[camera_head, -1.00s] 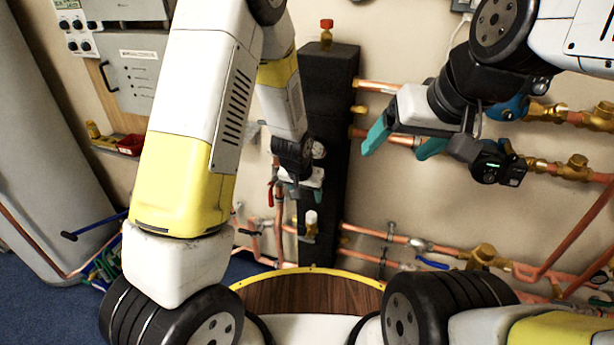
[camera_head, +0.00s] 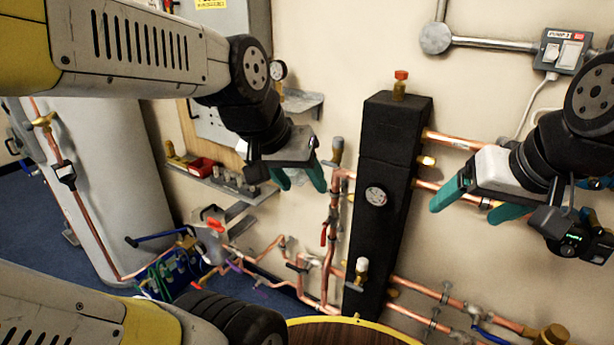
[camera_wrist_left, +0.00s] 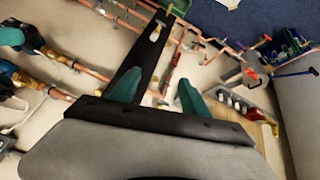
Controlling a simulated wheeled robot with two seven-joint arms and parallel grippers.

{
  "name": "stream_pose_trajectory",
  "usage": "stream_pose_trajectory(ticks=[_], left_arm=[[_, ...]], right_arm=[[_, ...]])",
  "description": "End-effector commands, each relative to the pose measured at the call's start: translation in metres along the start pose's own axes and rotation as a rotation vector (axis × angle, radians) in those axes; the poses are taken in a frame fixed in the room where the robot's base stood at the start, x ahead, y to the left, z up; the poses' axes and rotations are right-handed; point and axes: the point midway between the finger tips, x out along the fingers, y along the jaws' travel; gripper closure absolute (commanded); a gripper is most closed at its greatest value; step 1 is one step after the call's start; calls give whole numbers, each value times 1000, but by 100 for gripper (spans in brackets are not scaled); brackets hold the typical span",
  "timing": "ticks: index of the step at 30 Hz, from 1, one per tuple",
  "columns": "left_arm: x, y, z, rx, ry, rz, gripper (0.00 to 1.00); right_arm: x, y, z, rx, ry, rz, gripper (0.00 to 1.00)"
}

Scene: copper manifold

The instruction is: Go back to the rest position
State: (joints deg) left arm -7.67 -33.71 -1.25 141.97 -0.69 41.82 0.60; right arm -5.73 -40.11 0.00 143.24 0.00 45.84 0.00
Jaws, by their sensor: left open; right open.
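My left gripper (camera_head: 299,180) hangs in front of the wall, left of the black manifold block (camera_head: 391,150). Its teal fingers are apart with nothing between them. In the left wrist view the left gripper (camera_wrist_left: 155,95) also shows open, with copper pipes and the black block beyond the fingers. My right gripper (camera_head: 468,204) is at the right, beside the black block and in front of the copper pipes (camera_head: 455,141). Its teal fingers are apart and empty.
A grey cylinder (camera_head: 118,175) stands at left. Blue-handled tools (camera_head: 160,237) and a rack are low at left. A switch box (camera_head: 565,50) is at upper right.

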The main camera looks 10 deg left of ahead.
Motion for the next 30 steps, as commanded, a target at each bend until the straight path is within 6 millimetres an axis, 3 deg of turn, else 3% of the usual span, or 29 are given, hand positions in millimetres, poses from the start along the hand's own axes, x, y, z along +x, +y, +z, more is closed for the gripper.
stream_pose_trajectory(ticks=[2,6,30], left_arm=[[-14,-1,10,-5,16,-6,46],[-23,-1,20,-5,19,-11,46],[-23,-1,20,-6,19,-11,46]], right_arm=[[0,0,0,0,0,0,19],[0,0,0,0,0,0,19],[0,0,0,0,0,0,19]])
